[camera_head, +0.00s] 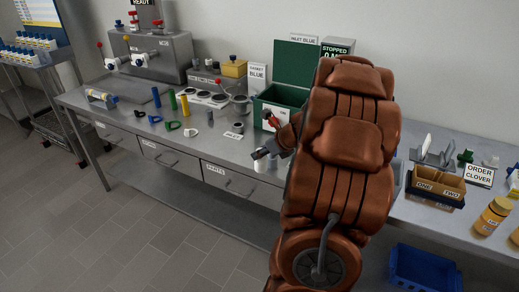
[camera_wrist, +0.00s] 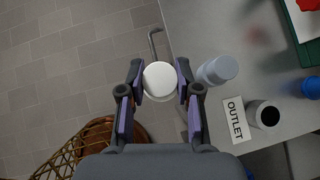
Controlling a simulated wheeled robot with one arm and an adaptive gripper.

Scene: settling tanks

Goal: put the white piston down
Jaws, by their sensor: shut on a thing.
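The white piston (camera_wrist: 160,79) shows as a round white end between the two fingers of my gripper (camera_wrist: 158,90) in the wrist view. My gripper is shut on it. Behind the piston, the wrist view shows floor and a drawer handle, just left of the counter's front edge. In the head view my gripper (camera_head: 266,153) is at the front edge of the counter, with a small white cylinder (camera_head: 261,164) below the fingers. My arm hides part of the counter there. I cannot tell the gap between piston and counter.
A pale cylinder (camera_wrist: 218,70) stands right of my gripper. A green box (camera_head: 283,86) stands behind. The grey counter (camera_head: 205,150) has bare patches left of my gripper.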

